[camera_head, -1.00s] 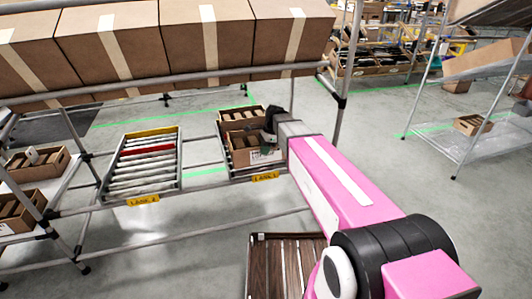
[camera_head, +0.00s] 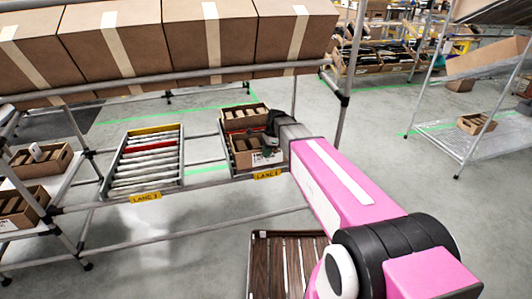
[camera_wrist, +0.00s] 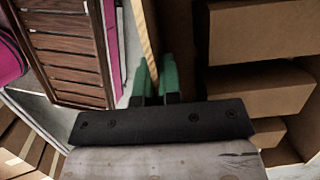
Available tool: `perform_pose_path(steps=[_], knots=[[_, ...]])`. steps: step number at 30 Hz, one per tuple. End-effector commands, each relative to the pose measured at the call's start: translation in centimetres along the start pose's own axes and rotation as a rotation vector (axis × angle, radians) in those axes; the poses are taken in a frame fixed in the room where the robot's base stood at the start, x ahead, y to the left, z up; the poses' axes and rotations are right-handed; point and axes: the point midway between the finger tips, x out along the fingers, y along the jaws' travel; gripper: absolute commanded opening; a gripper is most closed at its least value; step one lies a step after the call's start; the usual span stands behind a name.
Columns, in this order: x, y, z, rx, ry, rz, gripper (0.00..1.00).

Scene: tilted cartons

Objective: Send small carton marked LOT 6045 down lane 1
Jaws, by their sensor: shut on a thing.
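A small open carton (camera_head: 245,160) filled with brown packs sits at the front end of the right-hand roller lane in the head view. A white label (camera_head: 268,157) on its front is too small to read. My gripper (camera_head: 271,140) reaches in from the right at its near right side. In the wrist view its green fingertips (camera_wrist: 155,78) are shut on the carton's thin wall (camera_wrist: 147,35), with brown packs (camera_wrist: 262,45) inside to the right. The yellow lane sign (camera_head: 268,175) below is not surely legible.
Another small carton (camera_head: 244,115) stands behind it on the same lane. The left lane (camera_head: 145,165) has bare rollers, with its own yellow sign (camera_head: 146,196). Large taped cartons (camera_head: 205,40) fill the shelf above. A brown slatted surface (camera_head: 288,262) lies low in front.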

Motion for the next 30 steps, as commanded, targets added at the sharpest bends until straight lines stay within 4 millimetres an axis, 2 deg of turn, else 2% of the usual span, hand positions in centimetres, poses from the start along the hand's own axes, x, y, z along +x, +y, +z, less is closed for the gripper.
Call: perform_pose_path(steps=[27,29,30], knots=[[0.29,0.0,-0.08,0.0,0.0,0.0,0.0],[0.29,0.0,-0.08,0.0,0.0,0.0,0.18],[0.28,0.0,-0.09,0.0,0.0,0.0,0.31]])
